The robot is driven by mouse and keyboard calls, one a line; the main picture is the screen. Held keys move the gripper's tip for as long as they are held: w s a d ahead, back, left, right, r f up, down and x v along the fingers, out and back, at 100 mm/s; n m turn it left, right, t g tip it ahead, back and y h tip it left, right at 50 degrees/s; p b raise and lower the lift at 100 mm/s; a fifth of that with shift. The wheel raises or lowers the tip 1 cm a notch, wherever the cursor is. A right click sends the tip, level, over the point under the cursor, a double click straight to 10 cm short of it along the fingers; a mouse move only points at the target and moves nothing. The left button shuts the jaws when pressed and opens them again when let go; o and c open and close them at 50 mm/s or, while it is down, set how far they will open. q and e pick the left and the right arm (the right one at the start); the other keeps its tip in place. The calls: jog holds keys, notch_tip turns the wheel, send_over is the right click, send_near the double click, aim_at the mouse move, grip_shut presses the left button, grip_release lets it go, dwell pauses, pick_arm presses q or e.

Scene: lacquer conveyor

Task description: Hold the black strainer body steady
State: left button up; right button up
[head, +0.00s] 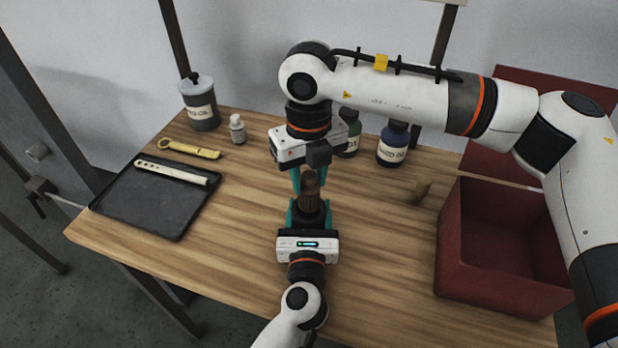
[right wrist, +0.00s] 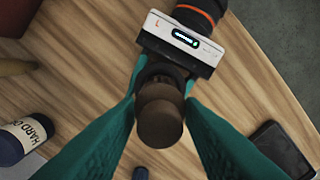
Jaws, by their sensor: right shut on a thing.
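The black strainer body (head: 309,217) stands upright over the middle of the wooden table, between the teal fingers of my left gripper (head: 308,210), which reaches in from the front edge. A brown knobbed cap (head: 311,200) sits on top of the body. My right gripper (head: 309,178) points down from above and is shut on the brown cap. In the right wrist view, the round brown cap (right wrist: 159,115) lies between the right fingers (right wrist: 158,108). The black body (right wrist: 163,72) shows behind it, in front of the left gripper. The cap hides much of the body.
A black tray (head: 150,210) with a cream strip lies left, near a yellow tool (head: 190,149). A grey canister (head: 202,112), a small white bottle (head: 237,130) and dark bottles (head: 393,145) stand behind. A red bin (head: 490,295) stands right. A brown object (head: 421,192) lies between.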

jog(key=shift+r, duration=1.15)
jog(key=shift+r, duration=1.5)
pick_arm(q)
jog(key=o, duration=1.2)
jog(key=s, duration=1.2)
jog(key=shift+a, duration=0.2)
jog(key=shift+s, duration=0.1)
pick_arm(e)
jog(key=shift+s, duration=0.1)
